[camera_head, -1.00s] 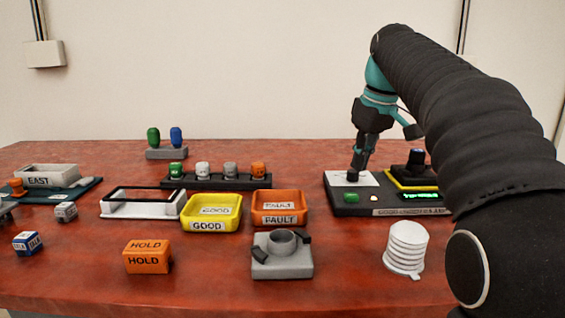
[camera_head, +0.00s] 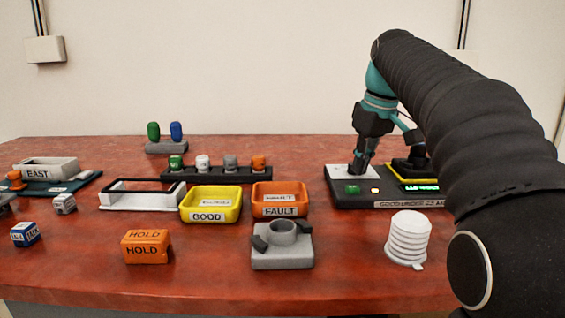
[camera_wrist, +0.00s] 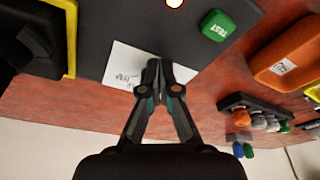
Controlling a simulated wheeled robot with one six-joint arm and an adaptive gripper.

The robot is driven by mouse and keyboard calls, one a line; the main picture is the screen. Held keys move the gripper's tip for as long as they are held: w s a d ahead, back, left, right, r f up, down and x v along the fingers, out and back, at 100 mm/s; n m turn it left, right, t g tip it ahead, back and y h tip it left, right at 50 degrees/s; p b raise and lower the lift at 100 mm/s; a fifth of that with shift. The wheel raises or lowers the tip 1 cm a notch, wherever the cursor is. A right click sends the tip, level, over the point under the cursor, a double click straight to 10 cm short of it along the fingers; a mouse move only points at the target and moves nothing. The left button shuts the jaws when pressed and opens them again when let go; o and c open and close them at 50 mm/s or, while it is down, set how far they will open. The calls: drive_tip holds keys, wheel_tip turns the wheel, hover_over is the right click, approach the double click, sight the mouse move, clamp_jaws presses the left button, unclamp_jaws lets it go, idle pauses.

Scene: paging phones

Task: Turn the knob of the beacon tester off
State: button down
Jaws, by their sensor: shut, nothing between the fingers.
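The beacon tester (camera_head: 385,204) is a dark box at the right of the table. It has a white plate (camera_head: 340,172), a green TEST button (camera_head: 352,189), a small glowing lamp (camera_head: 375,190) and a lit display (camera_head: 421,188). The plate (camera_wrist: 124,64), button (camera_wrist: 217,25) and lamp (camera_wrist: 174,2) also show in the wrist view. My gripper (camera_head: 356,173) is shut and empty, pointing down at the white plate. Its tips (camera_wrist: 159,65) cover part of the plate in the wrist view. I cannot make out the knob; the fingers may hide it. Contact cannot be told.
A yellow-edged block with a dark top (camera_head: 408,165) stands on the tester's right side. A white ribbed cylinder (camera_head: 408,238) stands in front. The FAULT tray (camera_head: 280,211), GOOD tray (camera_head: 208,217) and grey fixture (camera_head: 282,258) lie to the left.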

drive_tip(key=shift+w+d+p, duration=0.3)
drive_tip(key=shift+d+p, duration=0.35)
drive_tip(key=shift+p, duration=0.75)
drive_tip(key=shift+w+d, duration=0.3)
idle(0.4)
drive_tip(key=shift+s+d, duration=0.25)
drive_tip(key=shift+w+a+v, duration=0.1)
drive_tip(key=shift+w+v, duration=0.1)
drive_tip(key=shift+v, duration=0.75)
drive_tip(key=shift+w+a+v, duration=0.15)
drive_tip(key=shift+w+v, duration=0.05)
drive_tip(key=shift+v, duration=0.8)
drive_tip(key=shift+w+a+v, duration=0.1)
drive_tip(key=shift+w+v, duration=0.1)
drive_tip(key=shift+v, duration=0.75)
drive_tip(key=shift+r, duration=0.2)
drive_tip(key=shift+a, duration=0.1)
